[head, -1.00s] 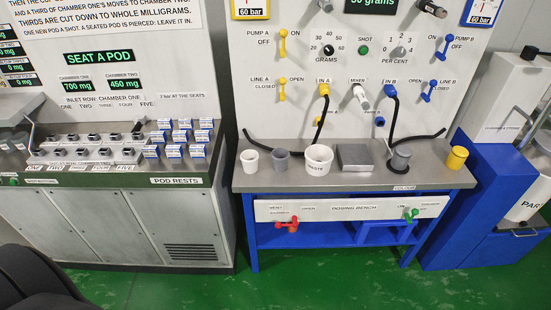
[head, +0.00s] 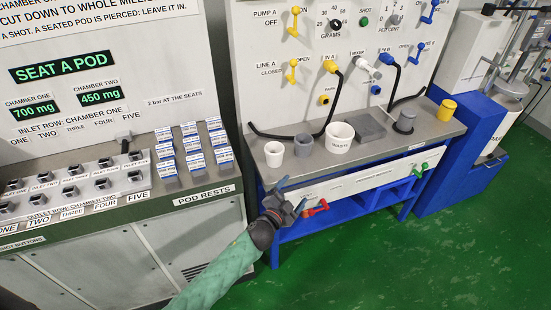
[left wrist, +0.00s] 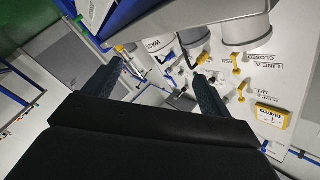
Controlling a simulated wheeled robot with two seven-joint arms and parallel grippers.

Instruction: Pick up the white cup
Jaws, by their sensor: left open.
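The small white cup (head: 274,154) stands upright near the left end of the grey dosing bench top (head: 262,168). A grey cup (head: 304,144) stands close to its right. My left gripper (head: 292,194) is open and empty, in front of the bench edge and below the white cup in the head view, apart from it. In the left wrist view, which is turned over, the white cup (left wrist: 247,32) shows at the upper right, beyond my open fingers (left wrist: 157,66), not between them. My right gripper is not in view.
The wider white waste tub (head: 340,136) stands right of the grey cup. Behind are black hoses (head: 290,136) and a panel with valves. The pod rests with several pods (head: 194,148) lie left.

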